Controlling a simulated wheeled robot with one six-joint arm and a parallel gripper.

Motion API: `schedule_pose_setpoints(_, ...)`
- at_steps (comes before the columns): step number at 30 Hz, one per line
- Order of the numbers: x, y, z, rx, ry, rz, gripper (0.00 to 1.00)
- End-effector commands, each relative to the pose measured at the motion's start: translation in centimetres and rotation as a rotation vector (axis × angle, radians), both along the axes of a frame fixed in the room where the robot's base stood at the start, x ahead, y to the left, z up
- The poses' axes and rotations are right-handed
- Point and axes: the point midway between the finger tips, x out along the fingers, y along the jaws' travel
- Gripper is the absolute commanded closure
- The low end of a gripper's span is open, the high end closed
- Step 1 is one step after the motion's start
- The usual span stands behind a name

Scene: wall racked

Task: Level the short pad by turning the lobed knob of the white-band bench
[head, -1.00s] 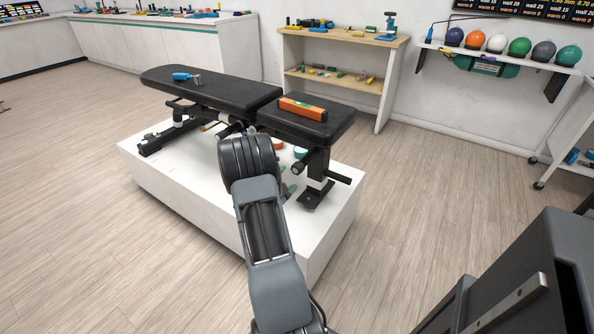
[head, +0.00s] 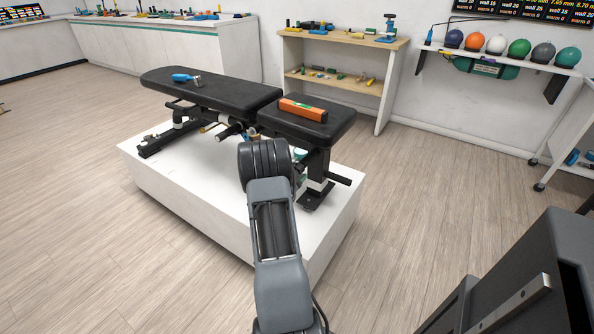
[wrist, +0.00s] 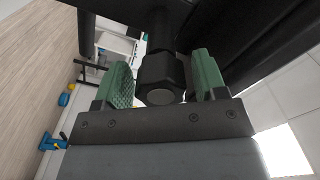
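The bench's short pad (head: 330,130) bears an orange level (head: 302,109); its bubble is too small to read. The long pad (head: 215,92) is to its left. A white band (head: 317,184) rings the black post below the short pad. In the wrist view a dark faceted knob (wrist: 162,80) stands between the green finger pads of my gripper (wrist: 163,82). The gripper is open around it, with narrow gaps showing at both sides. In the head view my own wrist hides the fingers and the knob.
The bench stands on a white plinth (head: 200,190). A blue-handled tool (head: 186,77) lies on the long pad. A wooden shelf (head: 345,42) and a wall rack of coloured balls (head: 500,62) stand behind. The floor around the plinth is clear.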

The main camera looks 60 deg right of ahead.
Motion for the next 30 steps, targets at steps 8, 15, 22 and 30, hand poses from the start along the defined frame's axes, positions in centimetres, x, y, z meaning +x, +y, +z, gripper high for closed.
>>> schedule_pose_setpoints(8, 0.01, 0.02, 0.01, 0.000, 0.000, 0.000, 0.62)
schedule_pose_setpoints(15, 0.00, 0.03, 0.00, 0.000, 0.002, 0.000, 0.77)
schedule_pose_setpoints(22, -0.02, 0.03, -0.07, 0.000, 0.064, 0.000, 0.77)
schedule_pose_setpoints(30, -0.06, 0.04, -0.10, 0.002, 0.257, 0.000, 0.77)
